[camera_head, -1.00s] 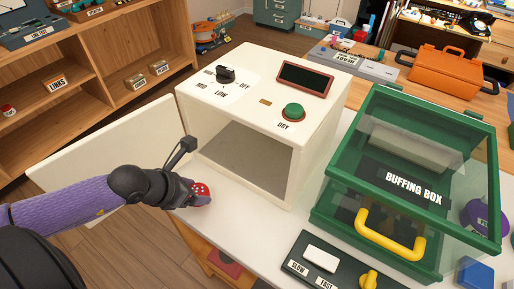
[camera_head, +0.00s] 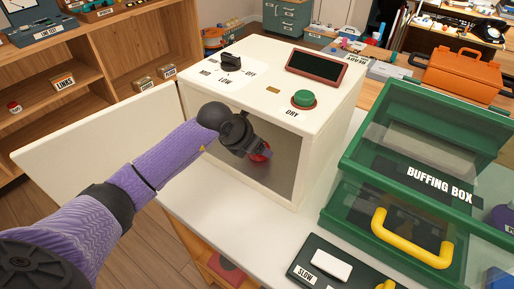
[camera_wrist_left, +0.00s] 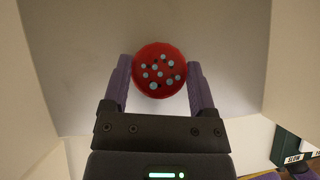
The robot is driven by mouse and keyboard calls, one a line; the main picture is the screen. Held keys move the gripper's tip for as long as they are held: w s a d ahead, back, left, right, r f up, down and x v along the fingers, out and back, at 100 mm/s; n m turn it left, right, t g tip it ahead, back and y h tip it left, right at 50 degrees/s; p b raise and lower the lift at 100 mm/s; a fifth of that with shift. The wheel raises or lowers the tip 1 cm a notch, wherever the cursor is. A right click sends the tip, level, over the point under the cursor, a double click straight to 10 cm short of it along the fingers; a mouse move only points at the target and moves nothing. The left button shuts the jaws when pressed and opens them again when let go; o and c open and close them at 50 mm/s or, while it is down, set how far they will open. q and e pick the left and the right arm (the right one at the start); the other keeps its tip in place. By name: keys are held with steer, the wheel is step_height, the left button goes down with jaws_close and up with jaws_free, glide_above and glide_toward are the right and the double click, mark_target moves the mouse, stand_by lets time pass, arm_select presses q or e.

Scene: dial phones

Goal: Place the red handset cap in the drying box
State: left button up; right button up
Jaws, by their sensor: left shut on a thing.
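The red handset cap (camera_wrist_left: 160,70) is a round red disc with several small pale dots. My left gripper (camera_wrist_left: 160,85) is shut on it, one purple finger on each side. In the head view the cap (camera_head: 260,152) shows at the end of my left gripper (camera_head: 255,149), inside the mouth of the drying box (camera_head: 240,92). The box is white, with its front open and the door (camera_head: 95,150) swung out to the left. In the wrist view the cap is above the pale box floor; whether it touches is unclear. My right gripper is not in view.
The green buffing box (camera_head: 350,200) with a yellow handle stands to the right. A dark control panel (camera_head: 315,275) lies in front. The drying box has a dial (camera_head: 231,62) and a green DRY button (camera_head: 304,98) on top. White table top is clear before the opening.

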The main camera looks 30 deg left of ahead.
arm_select(q)
steer(key=shift+s, duration=0.15)
steer(key=shift+f, duration=0.15)
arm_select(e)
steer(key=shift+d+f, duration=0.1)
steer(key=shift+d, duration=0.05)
arm_select(q)
steer(key=o, duration=1.2)
steer(key=shift+o, duration=0.2)
steer(key=shift+s+a+r+p, duration=0.4)
steer(key=shift+s+r+p, duration=0.25)
steer(key=shift+s, duration=0.15)
steer(key=s+a, duration=0.1)
steer(key=s, duration=0.2)
steer(key=s+a+p, duration=0.1)
steer(key=s, duration=0.2)
steer(key=s+a+p, duration=0.1)
steer(key=s, duration=0.2)
steer(key=shift+s, duration=0.2)
steer(key=shift+s+a, duration=0.2)
steer(key=shift+s, duration=0.3)
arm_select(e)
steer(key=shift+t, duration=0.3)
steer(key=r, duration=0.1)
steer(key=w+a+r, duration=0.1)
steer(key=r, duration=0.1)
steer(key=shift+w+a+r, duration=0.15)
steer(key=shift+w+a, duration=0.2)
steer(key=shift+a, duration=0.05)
